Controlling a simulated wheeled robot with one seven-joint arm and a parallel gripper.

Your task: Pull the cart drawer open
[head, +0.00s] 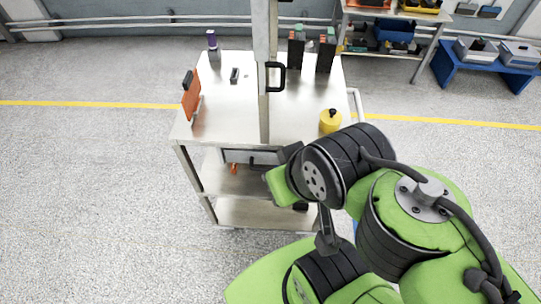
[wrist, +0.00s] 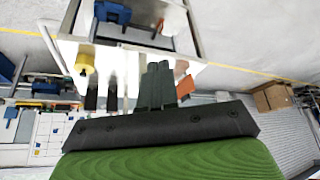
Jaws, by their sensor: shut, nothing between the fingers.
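The metal cart (head: 225,97) stands ahead in the head view. Its drawer front (head: 236,156) is a pale panel under the top, apparently closed and partly hidden by my arm. A dark handle (head: 258,163) shows on it near my wrist. In the wrist view, which looks upside down, a dark bar that seems to be the handle (wrist: 135,27) crosses the upper part. My gripper (wrist: 156,72) is shut and empty, its fingers side by side. The fingertips appear apart from the bar, though depth is unclear. The fingers are not clearly visible in the head view.
The cart top holds an orange device (head: 191,93), a purple-topped item (head: 212,42), dark blocks (head: 296,53) and a yellow weight (head: 330,121). A pale upright (head: 264,100) with a black handle crosses the view. A blue bench (head: 480,71) stands back right. The left floor is clear.

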